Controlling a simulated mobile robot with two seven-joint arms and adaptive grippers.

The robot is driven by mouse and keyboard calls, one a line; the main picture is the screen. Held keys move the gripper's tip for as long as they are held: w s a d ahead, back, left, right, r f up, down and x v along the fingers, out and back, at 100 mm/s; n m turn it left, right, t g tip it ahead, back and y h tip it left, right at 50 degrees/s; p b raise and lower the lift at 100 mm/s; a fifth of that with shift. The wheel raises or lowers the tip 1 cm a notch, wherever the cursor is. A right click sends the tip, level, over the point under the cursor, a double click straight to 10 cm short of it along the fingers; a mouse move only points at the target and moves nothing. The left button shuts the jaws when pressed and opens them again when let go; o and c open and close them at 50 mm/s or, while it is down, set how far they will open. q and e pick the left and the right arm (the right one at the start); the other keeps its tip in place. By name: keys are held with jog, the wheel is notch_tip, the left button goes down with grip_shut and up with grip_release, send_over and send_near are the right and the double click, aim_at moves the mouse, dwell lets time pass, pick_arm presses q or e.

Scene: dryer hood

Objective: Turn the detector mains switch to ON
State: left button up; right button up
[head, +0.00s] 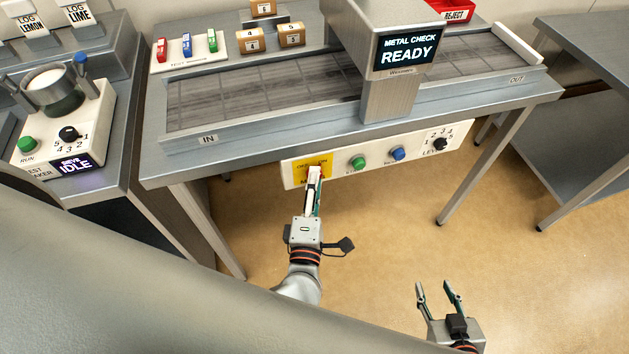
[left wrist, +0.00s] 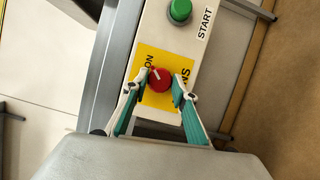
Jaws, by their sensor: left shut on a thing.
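The detector mains switch is a red knob (left wrist: 160,80) on a yellow plate (left wrist: 154,58) at the left end of the white control panel (head: 330,172). In the left wrist view its white pointer mark slants up and left, toward the printed ON. The OFF print is not visible there. My left gripper (head: 315,174) is shut on the knob, with one fingertip on each side of it; these fingertips also show in the left wrist view (left wrist: 162,84). In the head view the gripper mostly hides the knob. My right gripper (head: 438,291) is open and empty, low and away from the panel.
A green START button (head: 358,163), a blue button (head: 397,154) and a black level dial (head: 440,144) sit right of the switch. The panel hangs below the conveyor edge. The display (head: 407,53) reads METAL CHECK READY. Open floor (head: 400,230) lies below the panel.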

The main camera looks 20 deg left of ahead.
pick_arm(q)
jog(key=o, duration=1.1)
jog(key=shift+s, duration=0.1)
jog(key=v, duration=0.7)
jog(key=shift+s, duration=0.15)
